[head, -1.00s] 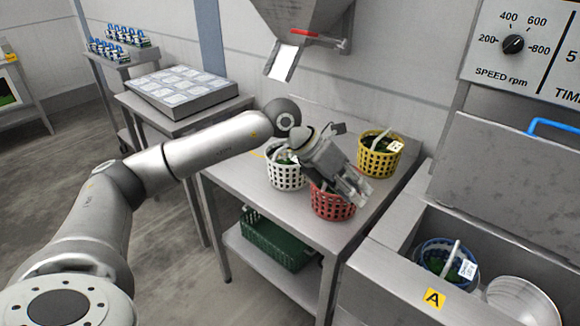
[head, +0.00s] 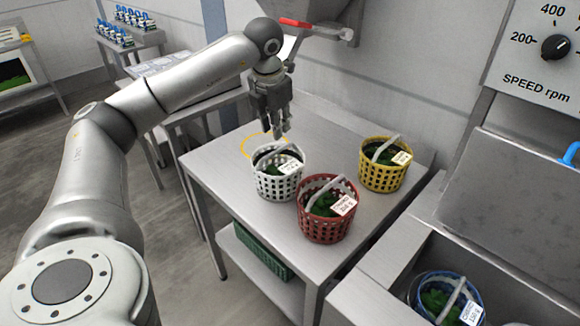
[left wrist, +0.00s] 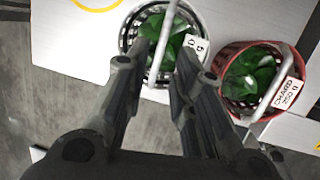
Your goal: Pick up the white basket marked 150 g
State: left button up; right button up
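The white basket (head: 277,186) stands upright on the steel table, with green leaves inside, a raised handle and a white tag too small to read. My left gripper (head: 279,132) points down just above the basket's back rim, apart from the handle as far as I can tell. My right gripper is not in view.
A red basket (head: 322,224) stands close to the white one; its tag seems to read chard 250 g. A yellow basket (head: 383,176) is behind. A blue basket (head: 443,300) sits in the sink. A red-handled lever (head: 300,22) hangs above. The table's left part is clear.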

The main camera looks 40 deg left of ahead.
pick_arm(q)
send_over(278, 150)
jog(key=s, duration=0.1)
jog(key=f, duration=0.4)
jog(key=shift+s+f, duration=0.1)
jog(key=shift+s, duration=0.1)
jog(key=shift+w+f, duration=0.15)
jog(key=shift+f, duration=0.1)
jog(key=x, duration=0.2)
jog(key=p+x, duration=0.1)
jog(key=x, duration=0.2)
jog(key=shift+d+f, duration=0.1)
jog(key=shift+d, duration=0.15)
jog(key=shift+f, duration=0.1)
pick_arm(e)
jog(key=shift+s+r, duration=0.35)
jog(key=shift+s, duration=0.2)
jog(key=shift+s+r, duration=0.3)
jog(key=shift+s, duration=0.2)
pick_arm(q)
grip_shut()
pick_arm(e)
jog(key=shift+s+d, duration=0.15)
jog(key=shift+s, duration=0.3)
